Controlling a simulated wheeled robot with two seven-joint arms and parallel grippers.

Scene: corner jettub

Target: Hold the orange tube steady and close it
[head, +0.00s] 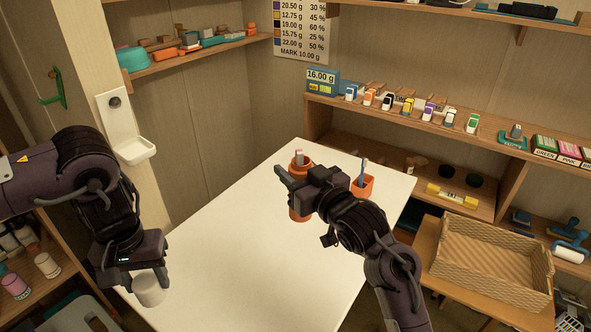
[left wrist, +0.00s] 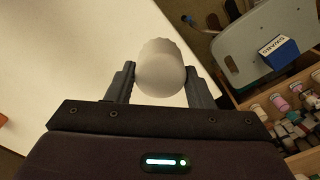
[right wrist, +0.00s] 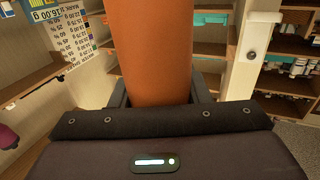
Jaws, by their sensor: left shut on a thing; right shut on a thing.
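The orange tube (head: 300,213) stands upright on the white table, partly hidden behind my right gripper (head: 298,181). My right gripper is shut around the tube's body, which fills the middle of the right wrist view (right wrist: 152,50). The tube's top shows above the gripper with a small pale and reddish thing in it. My left gripper (head: 138,281) is shut on a white ribbed cap (head: 150,290). The cap also shows between the fingers in the left wrist view (left wrist: 160,68). It is held near the table's front left edge, apart from the tube.
An orange cup (head: 362,187) with a blue brush in it stands just right of my right gripper. The white table (head: 235,240) is clear between the grippers. A woven basket (head: 490,262) stands at the right. Shelves with small bottles line the back wall.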

